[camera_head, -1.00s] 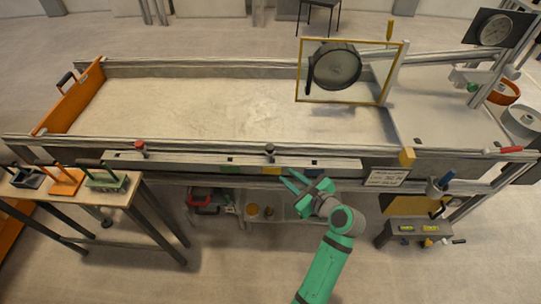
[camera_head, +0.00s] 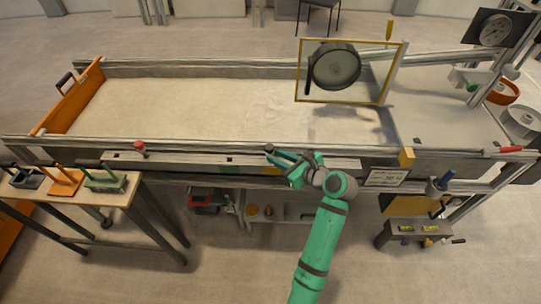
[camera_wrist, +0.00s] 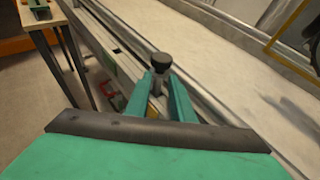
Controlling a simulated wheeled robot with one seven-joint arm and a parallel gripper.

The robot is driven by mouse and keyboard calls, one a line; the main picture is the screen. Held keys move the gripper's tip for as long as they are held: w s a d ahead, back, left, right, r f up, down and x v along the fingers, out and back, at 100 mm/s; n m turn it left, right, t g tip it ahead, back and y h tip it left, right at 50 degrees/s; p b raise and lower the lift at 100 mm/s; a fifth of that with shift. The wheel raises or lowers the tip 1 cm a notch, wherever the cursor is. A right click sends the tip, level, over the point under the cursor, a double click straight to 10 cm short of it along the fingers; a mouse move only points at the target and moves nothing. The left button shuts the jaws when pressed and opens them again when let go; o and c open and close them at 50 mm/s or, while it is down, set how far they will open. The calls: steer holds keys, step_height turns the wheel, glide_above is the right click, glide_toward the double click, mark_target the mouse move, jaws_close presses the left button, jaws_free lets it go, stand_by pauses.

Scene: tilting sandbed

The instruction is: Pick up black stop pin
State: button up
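The black stop pin (camera_head: 269,148) stands at the rail along the near side of the sandbed. In the wrist view its dark round head (camera_wrist: 161,61) shows just above and between my fingertips. My green gripper (camera_head: 271,155) reaches to the pin from the front right. Its two fingers (camera_wrist: 162,82) appear apart, one on each side of the pin's stem. The lower part of the stem is hidden by the fingers and the rail, so I cannot tell whether they touch it.
A red-headed pin (camera_head: 139,147) stands farther left on the rail (camera_head: 190,159), with a dark square hole (camera_head: 229,159) between. A yellow frame (camera_head: 297,72) with a round drum stands over the sandbed (camera_head: 190,105). A small table (camera_head: 130,190) is at left.

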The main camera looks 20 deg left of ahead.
mark_target(270, 154)
steer(key=x, duration=0.4)
steer(key=shift+s+f, duration=0.1)
steer(key=shift+c, duration=0.5)
jaws_close()
steer(key=shift+r, duration=0.2)
